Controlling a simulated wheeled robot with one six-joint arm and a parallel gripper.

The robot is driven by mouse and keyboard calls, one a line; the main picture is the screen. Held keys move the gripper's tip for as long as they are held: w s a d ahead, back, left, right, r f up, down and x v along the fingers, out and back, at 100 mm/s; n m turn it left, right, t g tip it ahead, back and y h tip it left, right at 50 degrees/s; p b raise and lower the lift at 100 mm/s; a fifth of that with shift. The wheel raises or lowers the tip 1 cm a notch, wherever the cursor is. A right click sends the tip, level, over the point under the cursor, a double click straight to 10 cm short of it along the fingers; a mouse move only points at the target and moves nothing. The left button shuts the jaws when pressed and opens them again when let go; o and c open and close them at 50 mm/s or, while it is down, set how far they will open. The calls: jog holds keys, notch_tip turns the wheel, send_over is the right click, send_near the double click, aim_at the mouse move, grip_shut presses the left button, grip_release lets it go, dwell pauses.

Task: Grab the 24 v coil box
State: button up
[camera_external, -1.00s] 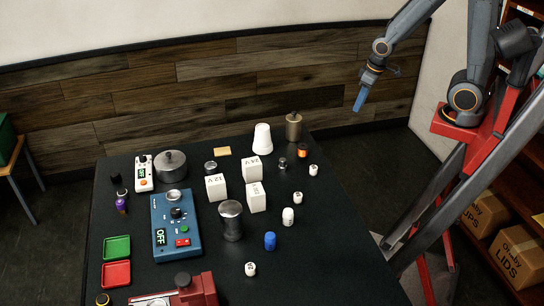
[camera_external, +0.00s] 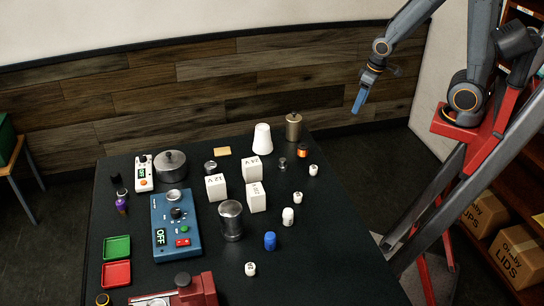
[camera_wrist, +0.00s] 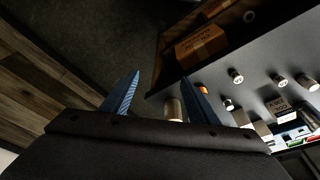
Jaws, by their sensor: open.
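The 24 V coil box (camera_external: 251,168) is a white cube with "24V" on its top. It stands on the dark table among two similar white cubes. The 12 V box (camera_external: 215,187) is to its left, and a third box (camera_external: 256,197), whose label I cannot read surely, is just in front. My gripper (camera_external: 359,101) is raised beyond the table's right side, well away from the boxes. In the wrist view its two blue fingers (camera_wrist: 160,76) are apart with nothing held. White boxes show small at the right there, and I cannot tell which is the 24 V one.
A white cone (camera_external: 262,139) stands close behind the 24 V box, and a brass cylinder (camera_external: 293,127) is farther back. A dark metal cylinder (camera_external: 231,220) and a blue control unit (camera_external: 175,225) stand in front and left. Small jars line the right side.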

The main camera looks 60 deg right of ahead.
jog(key=shift+o, duration=0.4)
jog(key=w+a+f+n+b, duration=0.2)
jog(key=w+a+b, duration=0.25)
jog(key=w, duration=0.35)
jog(key=n+y+b, duration=0.3)
jog(key=n+b, duration=0.5)
jog(key=b, duration=0.5)
send_near(252, 168)
jog(key=f, duration=0.1)
jog(key=w+d+f, duration=0.1)
jog(key=f, duration=0.1)
jog(key=w+f, duration=0.1)
jog(key=shift+w+d+f, duration=0.2)
jog(key=shift+d, duration=0.15)
jog(key=shift+a+f, duration=0.1)
jog(key=shift+a, duration=0.2)
jog(key=shift+w+a+f+p, duration=0.1)
jog(key=shift+f+p, duration=0.2)
jog(key=shift+p, duration=0.1)
jog(key=shift+s+d+p+x, duration=0.1)
jog(key=shift+p+x, duration=0.5)
jog(key=shift+x, duration=1.1)
jog(key=shift+s+d+p+x, duration=0.15)
jog(key=shift+p+x, duration=0.4)
jog(key=shift+x, duration=1.15)
